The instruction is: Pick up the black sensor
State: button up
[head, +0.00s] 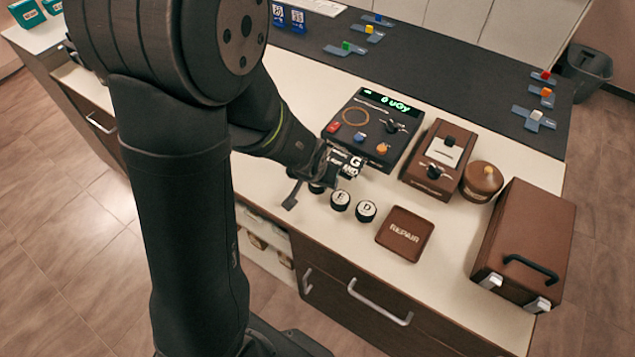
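Several small black round pieces with white lettered tops stand near the front edge of the counter in the head view. Two show clearly, marked E (340,201) and D (366,211). At least one more (317,187) is partly hidden under my gripper. I cannot tell for certain which is the black sensor. My gripper (322,190) is low over the left end of this row. One dark finger sticks out to the lower left, apart from the black-and-white part on the right, so it looks open. Whether it touches a piece is hidden.
Behind stands a black device (372,128) with a green display. To the right are a brown box with a knob (440,160), a round brown container (482,181) and a brown case (525,240). A brown REPAIR pad (404,234) lies in front. A dark mat (440,75) runs behind.

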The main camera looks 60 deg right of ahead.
jog(key=shift+f, duration=0.1)
jog(key=c, duration=1.1)
